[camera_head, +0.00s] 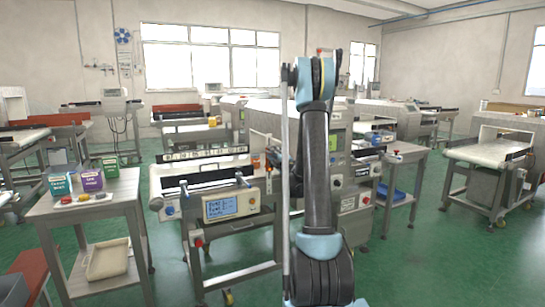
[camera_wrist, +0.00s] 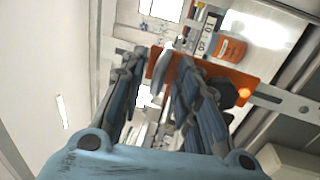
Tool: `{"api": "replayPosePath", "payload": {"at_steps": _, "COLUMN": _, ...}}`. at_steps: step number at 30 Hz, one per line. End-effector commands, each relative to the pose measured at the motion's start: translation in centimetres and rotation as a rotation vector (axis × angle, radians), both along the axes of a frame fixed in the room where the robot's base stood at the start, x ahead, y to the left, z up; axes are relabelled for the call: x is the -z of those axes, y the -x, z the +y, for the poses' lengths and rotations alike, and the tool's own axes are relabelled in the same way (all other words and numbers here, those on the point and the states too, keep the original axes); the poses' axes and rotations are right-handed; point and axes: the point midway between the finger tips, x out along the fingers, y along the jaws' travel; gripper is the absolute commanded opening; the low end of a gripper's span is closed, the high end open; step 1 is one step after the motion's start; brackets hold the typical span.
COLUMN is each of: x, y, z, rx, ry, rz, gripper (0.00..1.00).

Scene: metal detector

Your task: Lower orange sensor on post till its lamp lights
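The orange sensor assembly shows in the wrist view as an orange plate (camera_wrist: 213,78) with an orange rounded body (camera_wrist: 231,50) beside it. A small lamp (camera_wrist: 244,92) on the plate looks bright orange. A grey slotted metal bar (camera_wrist: 285,103) runs off to the right of the plate. My gripper (camera_wrist: 152,66) is open, its two dark fingers on either side of the plate's left end and a grey disc-like part. I cannot tell whether either finger touches. In the head view, a small orange spot (camera_head: 269,169) shows beside my arm; my arm hides most of the gripper area.
The metal detector with its blue screen (camera_head: 224,206) and conveyor stands in front of me. A side table (camera_head: 110,205) at left holds several coloured boxes and small items. Another table (camera_head: 401,153) stands right of my arm. Green floor is free at right.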

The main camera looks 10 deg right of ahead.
Motion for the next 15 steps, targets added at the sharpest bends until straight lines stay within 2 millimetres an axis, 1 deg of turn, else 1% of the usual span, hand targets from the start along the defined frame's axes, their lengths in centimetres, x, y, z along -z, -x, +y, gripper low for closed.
{"api": "replayPosePath", "payload": {"at_steps": 5, "x": 0.5, "y": 2.2, "z": -0.7, "rx": 0.001, "ry": 0.002, "rz": -0.001, "gripper": 0.3}}
{"api": "replayPosePath", "payload": {"at_steps": 9, "x": 1.0, "y": 4.8, "z": -1.6, "rx": 0.002, "ry": 0.0, "rz": 0.0, "gripper": 0.3}}
{"api": "replayPosePath", "payload": {"at_steps": 15, "x": 1.8, "y": 8.1, "z": -2.7, "rx": 0.002, "ry": 0.0, "rz": 0.0, "gripper": 0.3}}
